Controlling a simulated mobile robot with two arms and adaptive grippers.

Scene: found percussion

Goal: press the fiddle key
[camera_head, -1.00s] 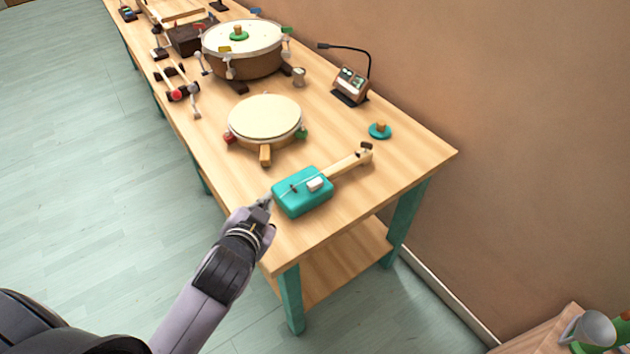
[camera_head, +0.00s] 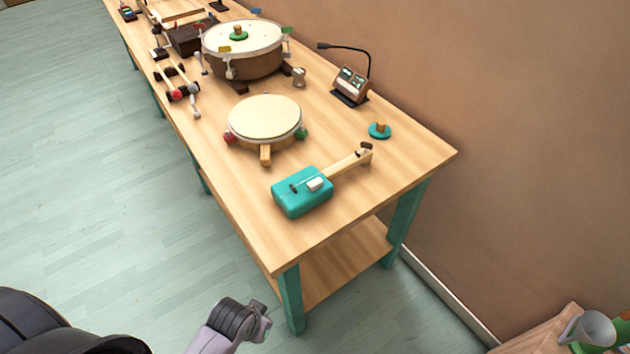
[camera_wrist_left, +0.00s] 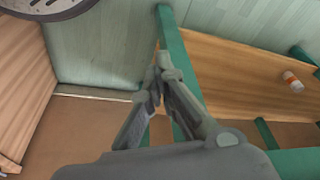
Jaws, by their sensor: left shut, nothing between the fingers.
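The fiddle is a teal box (camera_head: 299,196) with a light wooden neck (camera_head: 345,166), lying near the front right end of the workbench. A small white key (camera_head: 315,184) sits on top of the box, beside dark bits; whether it is pressed down is too small to tell. My left wrist (camera_head: 240,322) is low at the bottom of the head view, off the bench's near end and well apart from the fiddle. In the left wrist view my left gripper (camera_wrist_left: 159,72) is shut and empty. My right gripper is not in view.
A cream-topped drum (camera_head: 264,118) and a larger brown drum (camera_head: 243,50) stand farther along the bench. A lamp device (camera_head: 350,84) and a teal knob (camera_head: 380,131) are near the wall. In the wrist view a teal leg (camera_wrist_left: 178,90) and wooden shelf (camera_wrist_left: 235,70) are near my fingers.

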